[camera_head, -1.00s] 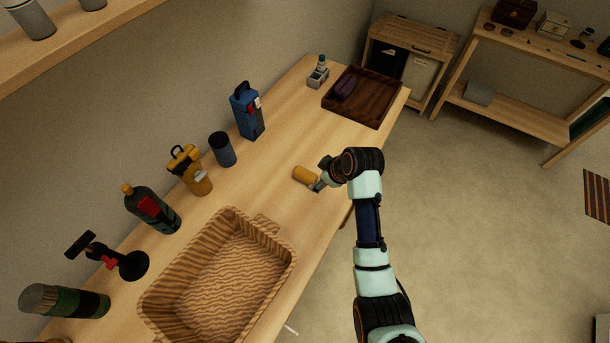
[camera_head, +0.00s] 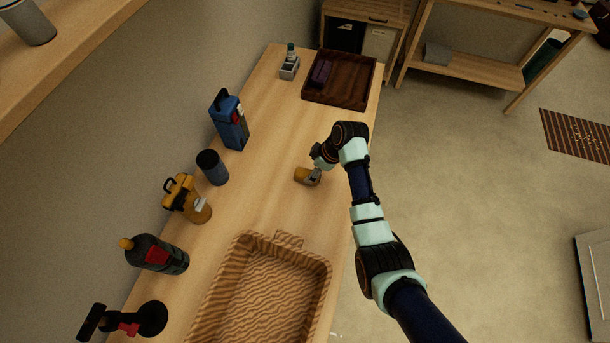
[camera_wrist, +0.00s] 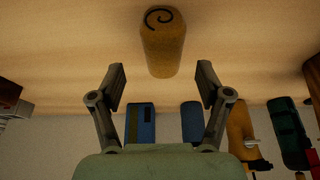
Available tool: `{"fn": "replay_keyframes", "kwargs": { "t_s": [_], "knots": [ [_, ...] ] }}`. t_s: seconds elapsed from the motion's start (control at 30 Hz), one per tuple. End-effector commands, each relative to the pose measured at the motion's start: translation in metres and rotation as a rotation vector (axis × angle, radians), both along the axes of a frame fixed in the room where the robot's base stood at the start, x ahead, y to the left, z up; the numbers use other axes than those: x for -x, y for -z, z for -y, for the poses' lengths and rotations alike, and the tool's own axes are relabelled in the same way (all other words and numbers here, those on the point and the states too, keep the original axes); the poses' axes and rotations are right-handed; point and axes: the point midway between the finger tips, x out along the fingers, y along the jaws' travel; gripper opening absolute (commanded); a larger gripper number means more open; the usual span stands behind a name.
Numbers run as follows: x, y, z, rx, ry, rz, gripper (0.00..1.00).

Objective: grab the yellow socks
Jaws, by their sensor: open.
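The yellow socks (camera_head: 303,176) are a rolled bundle lying on the wooden table. In the wrist view the yellow socks (camera_wrist: 162,44) show a dark spiral on the end and lie at top centre, ahead of the fingers and centred between them. My gripper (camera_head: 315,174) is at the right end of the roll in the head view and partly covers it. In the wrist view my gripper (camera_wrist: 161,85) is open, its two fingers spread apart with nothing between the tips. Whether the fingers touch the roll in the head view I cannot tell.
A wooden tray (camera_head: 324,290) stands in front. A dark tray (camera_head: 355,90) with a purple item is at the far end. The table around the roll is clear.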

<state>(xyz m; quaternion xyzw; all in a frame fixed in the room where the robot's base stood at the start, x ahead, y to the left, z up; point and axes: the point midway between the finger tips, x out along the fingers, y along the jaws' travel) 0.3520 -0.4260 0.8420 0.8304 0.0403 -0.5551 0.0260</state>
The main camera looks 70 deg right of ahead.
Motion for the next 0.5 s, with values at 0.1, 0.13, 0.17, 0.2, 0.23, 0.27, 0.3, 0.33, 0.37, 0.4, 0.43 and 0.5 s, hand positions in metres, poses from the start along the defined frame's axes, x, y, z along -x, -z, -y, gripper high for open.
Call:
{"fn": "replay_keyframes", "kwargs": {
  "t_s": [0.1, 0.13, 0.17, 0.2, 0.23, 0.27, 0.3, 0.33, 0.37, 0.4, 0.43, 0.5],
  "knots": [
    [-0.002, 0.007, -0.001, 0.000, 0.000, 0.000, 0.77],
    [-0.003, 0.011, -0.002, -0.001, 0.000, -0.001, 0.77],
    [-0.005, 0.016, -0.003, -0.001, 0.000, -0.001, 0.77],
    [-0.008, 0.024, -0.005, -0.002, -0.001, -0.001, 0.77],
    [-0.010, 0.029, -0.006, -0.001, 0.000, -0.001, 0.77],
    [-0.012, 0.034, -0.007, -0.001, 0.000, -0.001, 0.77],
    [-0.014, 0.040, -0.006, -0.001, 0.000, -0.001, 0.77],
    [-0.015, 0.043, -0.006, 0.000, 0.000, 0.000, 0.77],
    [-0.017, 0.046, -0.006, 0.000, 0.000, 0.000, 0.77],
    [-0.018, 0.048, -0.006, 0.001, 0.000, 0.000, 0.77],
    [-0.018, 0.048, -0.006, 0.001, 0.000, 0.000, 0.77],
    [-0.018, 0.048, -0.006, 0.002, 0.001, 0.001, 0.77]
  ]
}}
